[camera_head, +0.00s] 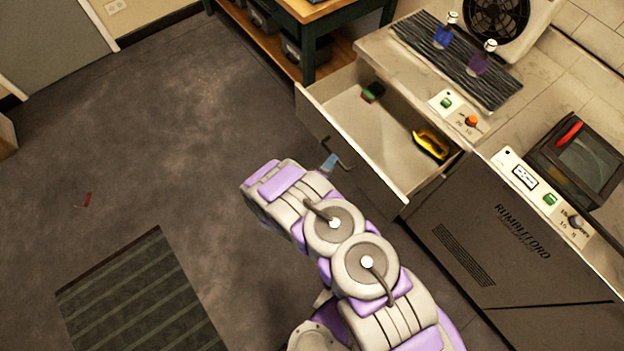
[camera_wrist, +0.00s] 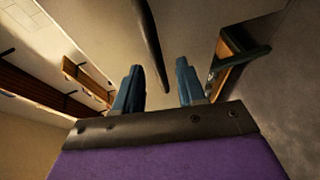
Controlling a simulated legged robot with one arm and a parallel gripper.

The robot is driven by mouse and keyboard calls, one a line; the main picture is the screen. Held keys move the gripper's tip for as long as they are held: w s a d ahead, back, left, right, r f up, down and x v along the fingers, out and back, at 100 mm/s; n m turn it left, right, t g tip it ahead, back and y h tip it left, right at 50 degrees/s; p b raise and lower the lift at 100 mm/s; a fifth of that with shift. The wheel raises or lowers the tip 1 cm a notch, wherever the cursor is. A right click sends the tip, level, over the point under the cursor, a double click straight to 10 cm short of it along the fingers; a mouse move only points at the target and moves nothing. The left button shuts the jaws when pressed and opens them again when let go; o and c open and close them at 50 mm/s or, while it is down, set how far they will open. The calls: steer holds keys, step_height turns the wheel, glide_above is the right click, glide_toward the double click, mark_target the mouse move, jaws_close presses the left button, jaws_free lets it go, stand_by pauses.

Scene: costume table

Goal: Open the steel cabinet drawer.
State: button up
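The steel cabinet drawer (camera_head: 352,143) stands pulled out in the head view, its inside showing. It holds a small green and red item (camera_head: 373,92) and a yellow and black item (camera_head: 432,145). A dark bar handle (camera_head: 346,160) sticks out from its front. My gripper (camera_head: 329,163) is at the handle, with one blue fingertip showing. In the wrist view my gripper (camera_wrist: 159,85) has its two blue fingers apart. The dark handle bar (camera_wrist: 150,45) reaches down to the gap between them. I cannot tell whether a finger touches the bar.
A dark cabinet front (camera_head: 500,250) stands right of the drawer. The countertop above bears a striped mat (camera_head: 455,65) with two bottles, a fan (camera_head: 497,20) and a dark box (camera_head: 585,160). The floor left is mostly clear, with a grey mat (camera_head: 140,300) and a small red item (camera_head: 87,200).

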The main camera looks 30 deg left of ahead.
steer(key=s+r+p, duration=0.2)
steer(key=s+p, duration=0.7)
steer(key=s, duration=0.5)
steer(key=shift+s+d+r+p, duration=0.25)
steer(key=shift+d+r+p, duration=0.05)
steer(key=shift+r, duration=0.05)
steer(key=shift+w, duration=0.1)
